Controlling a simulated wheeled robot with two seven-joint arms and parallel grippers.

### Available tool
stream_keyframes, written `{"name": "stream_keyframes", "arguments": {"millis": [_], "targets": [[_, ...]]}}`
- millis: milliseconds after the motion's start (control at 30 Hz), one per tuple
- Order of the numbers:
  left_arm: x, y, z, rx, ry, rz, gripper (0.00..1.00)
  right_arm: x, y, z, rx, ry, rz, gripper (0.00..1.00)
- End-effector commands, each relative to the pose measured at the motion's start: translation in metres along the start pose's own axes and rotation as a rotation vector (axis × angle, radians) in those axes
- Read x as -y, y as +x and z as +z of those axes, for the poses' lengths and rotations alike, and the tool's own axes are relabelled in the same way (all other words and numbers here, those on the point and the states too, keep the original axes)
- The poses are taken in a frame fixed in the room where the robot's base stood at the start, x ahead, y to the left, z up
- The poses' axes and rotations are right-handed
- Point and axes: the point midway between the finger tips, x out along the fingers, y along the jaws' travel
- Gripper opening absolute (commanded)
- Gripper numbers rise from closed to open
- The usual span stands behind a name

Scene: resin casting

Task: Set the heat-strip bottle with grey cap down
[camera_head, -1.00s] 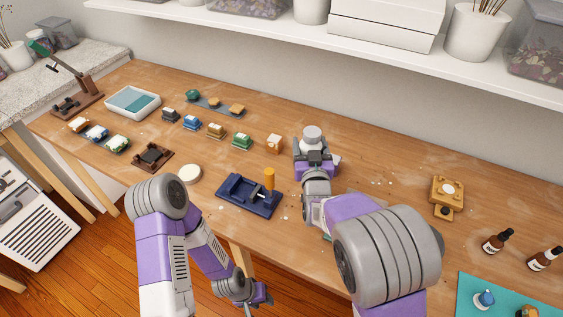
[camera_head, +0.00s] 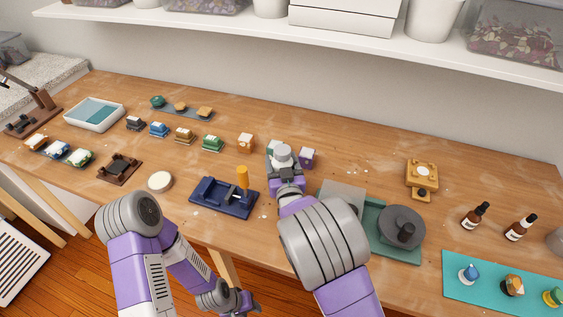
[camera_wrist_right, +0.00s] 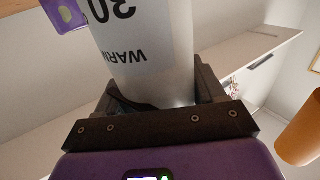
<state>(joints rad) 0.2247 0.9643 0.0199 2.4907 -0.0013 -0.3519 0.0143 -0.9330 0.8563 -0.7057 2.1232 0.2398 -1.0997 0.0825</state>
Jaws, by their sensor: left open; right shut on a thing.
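The heat-strip bottle shows its grey cap (camera_head: 283,150) in the head view. Its white body (camera_wrist_right: 150,50), with "30" and "WARM" lettering upside down, fills the top of the right wrist view. My right gripper (camera_wrist_right: 155,92) is shut around the bottle. In the head view my right wrist hides most of the body and its base, so I cannot tell whether it touches the table. My left gripper (camera_head: 240,303) is open and empty, low in front of the table edge.
A purple-and-white block (camera_head: 307,157) is just right of the bottle; an orange-and-white block (camera_head: 245,142) is to its left.

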Motion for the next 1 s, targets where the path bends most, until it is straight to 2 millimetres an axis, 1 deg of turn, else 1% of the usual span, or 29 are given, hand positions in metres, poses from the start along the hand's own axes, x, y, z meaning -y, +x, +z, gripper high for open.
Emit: {"name": "stream_keyframes", "arguments": {"millis": [33,167,433,567,667,767,1000], "targets": [[0.000,0.001,0.000,0.000,0.000,0.000,0.43,0.000,0.000,0.001,0.001,0.000,0.000,0.73],[0.000,0.001,0.000,0.000,0.000,0.000,0.43,0.000,0.000,0.001,0.001,0.000,0.000,0.93],[0.000,0.000,0.000,0.000,0.000,0.000,0.43,0.000,0.000,0.000,0.001,0.000,0.000,0.94],[-0.002,-0.005,0.000,0.000,0.000,0.000,0.43,0.000,0.000,-0.004,0.000,-0.001,0.000,0.94],[-0.002,-0.005,0.000,0.000,0.000,0.000,0.43,0.000,-0.013,-0.003,0.004,0.001,0.000,0.94],[-0.003,-0.008,0.000,0.000,0.000,0.000,0.43,0.001,-0.032,-0.004,0.003,0.002,-0.002,0.94],[-0.005,-0.013,0.001,0.000,0.000,0.000,0.43,0.001,-0.082,-0.003,0.003,0.001,-0.001,0.94]]}}
